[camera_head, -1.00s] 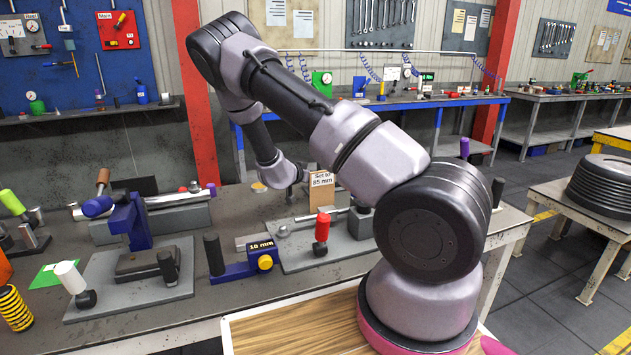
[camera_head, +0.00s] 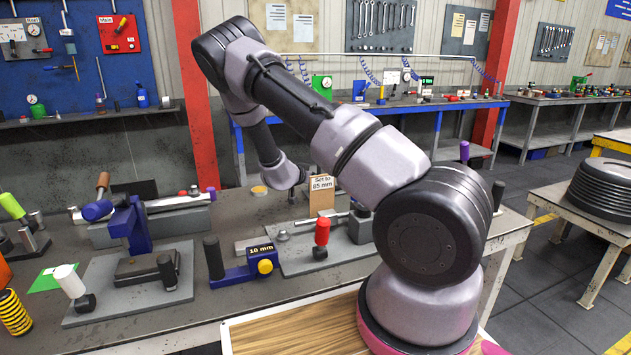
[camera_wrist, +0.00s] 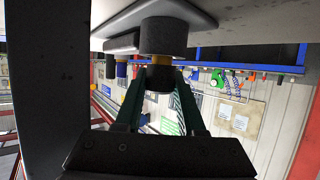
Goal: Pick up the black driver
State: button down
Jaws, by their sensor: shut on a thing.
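In the wrist view my gripper (camera_wrist: 159,74) has its two dark teal fingers closed on either side of a black, rounded handle, which I take to be the black driver (camera_wrist: 158,80). A yellow band shows at the handle's end, against a dark grey cylinder (camera_wrist: 163,36) on a grey plate (camera_wrist: 205,14). I cannot tell whether the driver still sits in that cylinder or just clear of it. In the head view my wrist reaches over the back of the bench, and it hides my fingers and the driver.
Near my wrist stands a card reading "Set to 85 mm" (camera_head: 321,196). A red-handled tool (camera_head: 321,233) and a blue "10 mm" gauge (camera_head: 248,266) stand in front. A clamp fixture (camera_head: 134,232) is at left. In the wrist view a purple piece (camera_wrist: 121,69) is beside the handle.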

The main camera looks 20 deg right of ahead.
notch_tip(320, 180, up, 3)
jog(key=shift+f, duration=0.2)
jog(key=s+a, duration=0.3)
jog(key=a, duration=0.1)
jog(key=s+a, duration=0.4)
jog(key=a, duration=0.1)
jog(key=s+a, duration=0.4)
jog(key=a, duration=0.1)
jog(key=shift+s, duration=0.15)
jog(key=shift+a, duration=0.1)
jog(key=shift+r, duration=2.25)
